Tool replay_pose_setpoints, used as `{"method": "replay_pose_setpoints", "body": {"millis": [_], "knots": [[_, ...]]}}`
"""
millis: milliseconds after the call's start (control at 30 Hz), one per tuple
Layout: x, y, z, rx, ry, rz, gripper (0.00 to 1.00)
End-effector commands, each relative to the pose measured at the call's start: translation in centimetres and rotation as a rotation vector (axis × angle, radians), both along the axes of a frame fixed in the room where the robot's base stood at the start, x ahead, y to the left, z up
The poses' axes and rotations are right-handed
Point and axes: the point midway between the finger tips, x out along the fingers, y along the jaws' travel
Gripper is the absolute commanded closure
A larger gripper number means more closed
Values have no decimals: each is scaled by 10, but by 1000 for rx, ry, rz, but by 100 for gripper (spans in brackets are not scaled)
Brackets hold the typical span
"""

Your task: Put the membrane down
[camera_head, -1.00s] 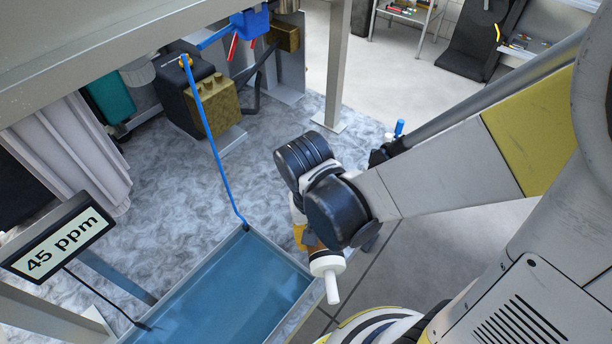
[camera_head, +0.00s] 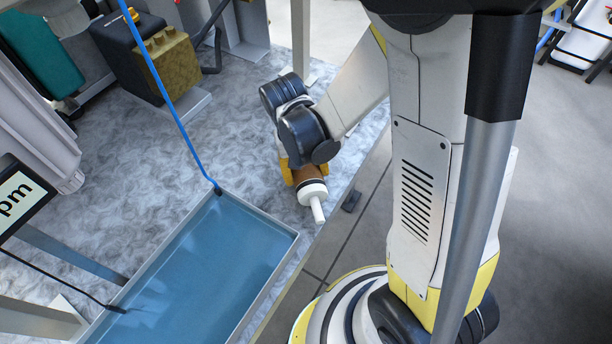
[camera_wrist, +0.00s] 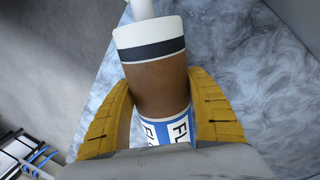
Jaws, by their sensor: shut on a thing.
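The membrane (camera_head: 311,184) is a brown tube with a white end cap, a dark band and a narrow white nozzle. My gripper (camera_head: 296,176) is shut on it, its yellow fingers on either side of the brown body. In the wrist view the membrane (camera_wrist: 158,82) lies between both fingers of my gripper (camera_wrist: 160,105), and a blue and white label with partly hidden lettering shows at its near end. In the head view the membrane is tilted, nozzle toward the lower right, over the grey mottled surface near its edge. I cannot tell whether it touches that surface.
A tray of blue water (camera_head: 205,270) lies left of my gripper, its rim close by. A blue hose (camera_head: 172,108) runs into its far corner. A display (camera_head: 18,200) stands at the left. The mottled surface (camera_head: 150,165) behind the tray has free room.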

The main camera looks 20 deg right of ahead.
Motion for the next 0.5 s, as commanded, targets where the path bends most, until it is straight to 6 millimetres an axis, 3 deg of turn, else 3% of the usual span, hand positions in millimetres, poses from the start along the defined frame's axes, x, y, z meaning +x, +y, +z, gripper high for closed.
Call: {"method": "replay_pose_setpoints", "body": {"millis": [33,367,400,467,500], "knots": [[0,0,-7,0,0,0,79],[0,0,-7,0,0,0,79],[0,0,-7,0,0,0,29],[0,0,-7,0,0,0,15],[0,0,-6,0,0,0,15]]}}
